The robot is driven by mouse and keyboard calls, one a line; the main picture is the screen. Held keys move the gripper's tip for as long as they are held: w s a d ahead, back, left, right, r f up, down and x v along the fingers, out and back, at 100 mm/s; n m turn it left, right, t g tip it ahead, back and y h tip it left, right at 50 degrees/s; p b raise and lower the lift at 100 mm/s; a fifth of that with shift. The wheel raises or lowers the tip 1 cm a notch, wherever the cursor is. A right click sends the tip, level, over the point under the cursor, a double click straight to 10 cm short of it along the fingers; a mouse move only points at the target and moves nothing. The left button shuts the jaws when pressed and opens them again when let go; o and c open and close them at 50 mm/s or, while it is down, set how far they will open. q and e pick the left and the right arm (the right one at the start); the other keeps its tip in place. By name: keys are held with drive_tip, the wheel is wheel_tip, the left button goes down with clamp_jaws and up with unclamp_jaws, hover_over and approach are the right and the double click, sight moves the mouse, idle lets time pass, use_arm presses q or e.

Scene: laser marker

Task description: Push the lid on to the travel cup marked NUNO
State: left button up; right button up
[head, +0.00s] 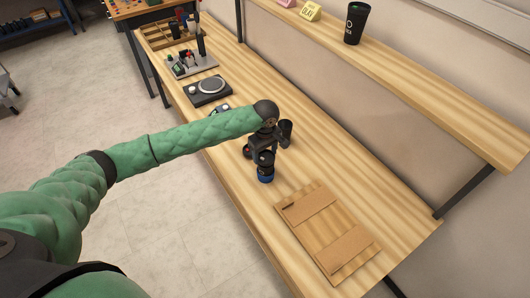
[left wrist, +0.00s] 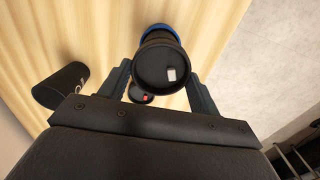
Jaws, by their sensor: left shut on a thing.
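My left gripper (head: 266,153) is shut on a dark round piece with a blue lower part (head: 265,178), near the table's front edge. In the left wrist view this held piece (left wrist: 155,77) sits between the two fingers and shows a black lid-like face with a white tab. I cannot tell whether it is one body or a lid on a cup, or whether it touches the table. A black cup (head: 286,128) stands just behind; it shows in the left wrist view (left wrist: 60,86) with pale lettering. A black lid with a red tab (head: 247,151) lies beside the gripper. No NUNO marking is readable.
A wooden board (head: 328,228) lies at the table's near right end. A black device with a round plate (head: 208,90), a tool stand (head: 190,63) and a compartment tray (head: 160,36) stand farther left. A shelf above bears a black cup (head: 355,24) and name cards (head: 310,11).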

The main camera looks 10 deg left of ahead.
use_arm(q)
drive_tip(key=shift+f+p, duration=0.1)
drive_tip(key=shift+p, duration=0.55)
idle(0.6)
drive_tip(key=o, duration=1.3)
drive_tip(key=shift+r+p, duration=1.2)
drive_tip(key=shift+r, duration=2.3)
